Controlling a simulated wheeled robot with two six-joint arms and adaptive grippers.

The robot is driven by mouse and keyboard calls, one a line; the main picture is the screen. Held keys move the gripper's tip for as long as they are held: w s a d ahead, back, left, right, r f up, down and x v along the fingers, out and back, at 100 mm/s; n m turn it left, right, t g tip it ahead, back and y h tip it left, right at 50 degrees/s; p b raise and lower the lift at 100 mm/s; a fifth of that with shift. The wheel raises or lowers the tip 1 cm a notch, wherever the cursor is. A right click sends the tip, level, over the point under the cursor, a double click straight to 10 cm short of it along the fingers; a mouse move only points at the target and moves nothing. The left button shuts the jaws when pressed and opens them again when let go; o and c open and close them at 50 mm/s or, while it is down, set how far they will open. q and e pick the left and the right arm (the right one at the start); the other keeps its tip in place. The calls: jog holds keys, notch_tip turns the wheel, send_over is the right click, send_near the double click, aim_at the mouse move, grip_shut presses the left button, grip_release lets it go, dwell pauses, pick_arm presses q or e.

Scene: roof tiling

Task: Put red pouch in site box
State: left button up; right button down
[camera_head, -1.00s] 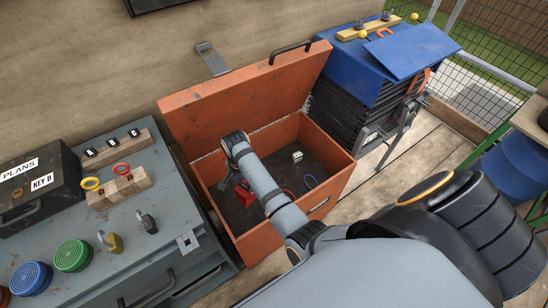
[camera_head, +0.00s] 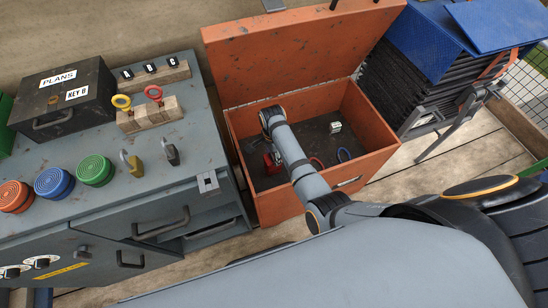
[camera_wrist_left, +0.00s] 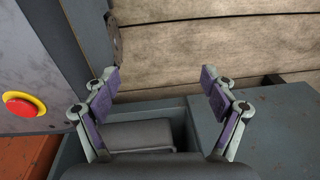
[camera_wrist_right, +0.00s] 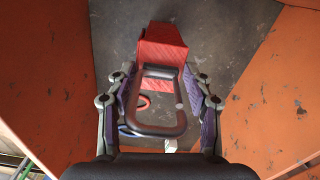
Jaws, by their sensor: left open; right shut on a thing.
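The site box (camera_head: 378,165) is an orange chest with its lid (camera_head: 300,55) open, standing right of the grey cabinet. My right arm reaches over its front wall, and the right gripper (camera_wrist_right: 160,76) is down inside. It is shut on the red pouch (camera_wrist_right: 162,45), with a dark loop handle between the fingers in the right wrist view. The pouch also shows in the head view (camera_head: 273,160), partly hidden by the arm, near the dark floor; contact with the floor is unclear. My left gripper (camera_wrist_left: 160,78) is open and empty over grey cabinet parts, outside the head view.
In the box lie a small white item (camera_head: 335,127), a blue ring (camera_head: 344,154) and a red ring (camera_head: 316,163). The cabinet top (camera_head: 205,135) holds padlocks, coloured discs and a black box (camera_head: 62,98). A blue-topped black stack (camera_head: 405,85) stands right of the site box.

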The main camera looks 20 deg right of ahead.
aim_at(273, 159)
pick_arm(q)
jog(key=shift+w+d+b, duration=0.1)
jog(key=shift+w+b, duration=0.25)
jog(key=shift+w, duration=0.45)
pick_arm(e)
jog(key=shift+f, duration=1.45)
jog(key=shift+f, duration=0.15)
jog(key=c, duration=0.5)
grip_release()
pick_arm(q)
jog(key=shift+w+f, duration=0.1)
pick_arm(e)
notch_tip(273, 159, up, 7)
jog(key=shift+p, duration=1.2)
notch_tip(273, 159, up, 5)
jog(key=shift+r+p, duration=0.2)
jog(key=shift+p, duration=0.25)
pick_arm(q)
jog(key=s, duration=0.1)
jog(key=s+r, duration=0.2)
jog(key=shift+s, duration=0.35)
